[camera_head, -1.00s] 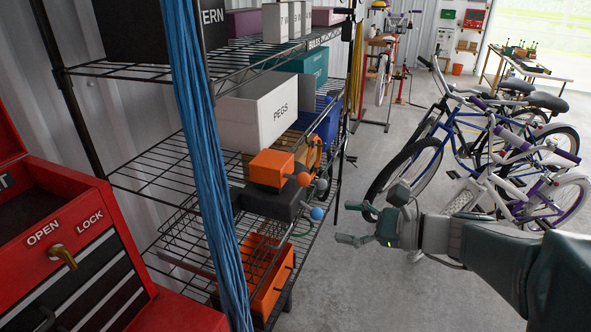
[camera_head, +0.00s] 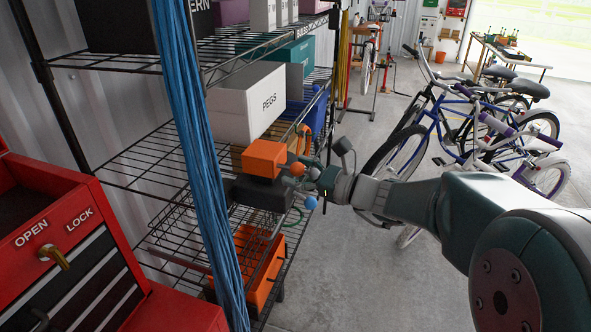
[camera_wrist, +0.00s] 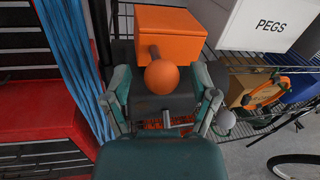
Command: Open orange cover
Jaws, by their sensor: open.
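The orange cover (camera_head: 264,158) is a box-like block on top of a dark grey box (camera_head: 258,193) on the wire shelf. An orange ball knob on a short stem sticks out of its front; the knob (camera_wrist: 162,77) is large in the wrist view. My gripper (camera_head: 306,172) is at the front of the cover. In the wrist view its two fingers (camera_wrist: 161,89) are spread, one on each side of the knob. I cannot tell whether either finger touches it. The cover rests flat on the dark box.
An orange crate (camera_head: 252,270) is on the shelf below. A white PEGS box (camera_head: 246,103) stands behind. Blue cords (camera_head: 190,130) hang at left, near a red tool chest (camera_head: 80,230). Bicycles (camera_head: 470,130) stand at right.

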